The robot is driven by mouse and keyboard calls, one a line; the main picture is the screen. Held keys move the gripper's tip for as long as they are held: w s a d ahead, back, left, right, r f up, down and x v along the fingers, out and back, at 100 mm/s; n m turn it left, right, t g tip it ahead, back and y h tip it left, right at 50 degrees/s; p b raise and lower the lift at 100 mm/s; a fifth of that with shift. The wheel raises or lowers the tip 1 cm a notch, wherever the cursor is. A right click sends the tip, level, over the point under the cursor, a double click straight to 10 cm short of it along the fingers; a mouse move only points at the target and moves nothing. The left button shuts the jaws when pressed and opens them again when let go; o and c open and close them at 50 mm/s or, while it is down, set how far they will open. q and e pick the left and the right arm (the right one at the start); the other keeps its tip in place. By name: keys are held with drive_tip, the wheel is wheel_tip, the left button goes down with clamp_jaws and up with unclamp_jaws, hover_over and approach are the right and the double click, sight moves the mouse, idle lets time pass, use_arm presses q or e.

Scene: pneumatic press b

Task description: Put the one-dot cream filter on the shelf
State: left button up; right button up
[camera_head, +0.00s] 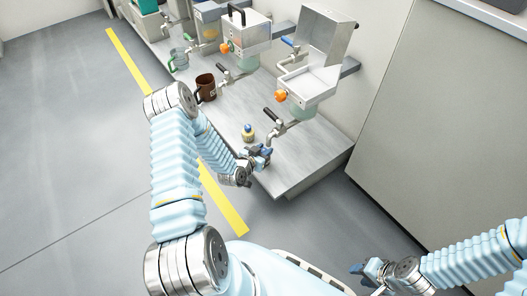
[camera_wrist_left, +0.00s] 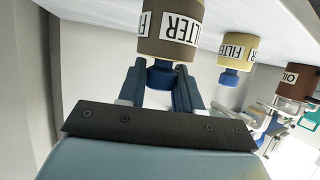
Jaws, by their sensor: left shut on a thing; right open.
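My left gripper (camera_head: 259,155) is at the near end of the grey metal bench. In the left wrist view, where things appear upside down, its fingers (camera_wrist_left: 160,92) are shut on the blue knob of a brown filter (camera_wrist_left: 172,38) with a white FILTER label. I cannot make out this filter in the head view. A cream filter (camera_head: 248,135) with a blue knob stands on the bench just beyond my left gripper. It also shows in the left wrist view (camera_wrist_left: 237,52), beside the brown one. No dots are readable. My right gripper (camera_head: 362,272) is open and empty, off the bench.
The bench (camera_head: 285,165) carries metal units with taps, including one with an open lid (camera_head: 322,40). A large grey panel (camera_head: 430,120) is at right. Open floor lies left of the yellow line (camera_head: 130,62).

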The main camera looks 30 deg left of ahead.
use_arm(q)
drive_tip(key=o, duration=0.6)
drive_tip(key=shift+f, duration=0.1)
drive_tip(key=o, duration=0.4)
drive_tip(key=shift+o, duration=0.2)
drive_tip(key=shift+r, duration=0.25)
drive_tip(key=p+v, duration=0.1)
drive_tip(key=v, duration=1)
drive_tip(key=s+d+f+g+h, duration=0.2)
drive_tip(key=d+g, duration=0.1)
drive_tip(key=d, duration=0.4)
drive_tip(key=s+d+f+g+h, duration=0.1)
drive_tip(key=s+d+f+g, duration=0.15)
drive_tip(key=d, duration=0.45)
drive_tip(key=s+d+n+g+h, duration=0.1)
drive_tip(key=s+d+n+g, duration=0.1)
drive_tip(key=s+d+g, duration=0.5)
drive_tip(key=shift+s+d, duration=0.85)
drive_tip(key=shift+d, duration=0.1)
